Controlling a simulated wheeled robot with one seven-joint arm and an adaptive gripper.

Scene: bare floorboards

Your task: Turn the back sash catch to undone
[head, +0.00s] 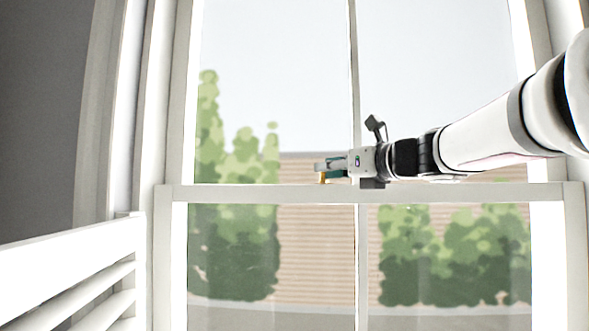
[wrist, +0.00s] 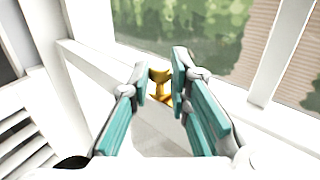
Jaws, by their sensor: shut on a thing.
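The sash catch (wrist: 158,78) is a small brass-yellow fitting on the white meeting rail (wrist: 120,75) of the window. In the head view only a little of the brass catch (head: 323,177) shows, at the top of the rail. My gripper (wrist: 160,87) has teal-padded fingers, and their tips are on either side of the catch's upper part, shut on it. In the head view my gripper (head: 322,167) reaches in from the right, just above the rail. Part of the catch is hidden by the fingers, and I cannot tell which way its lever is turned.
The white window frame (head: 175,100) stands around the glass, with a thin upright bar (head: 354,70) behind my wrist. A white slatted shutter (head: 70,265) stands at the lower left. Bushes (head: 235,250) and a brick wall show outside through the panes.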

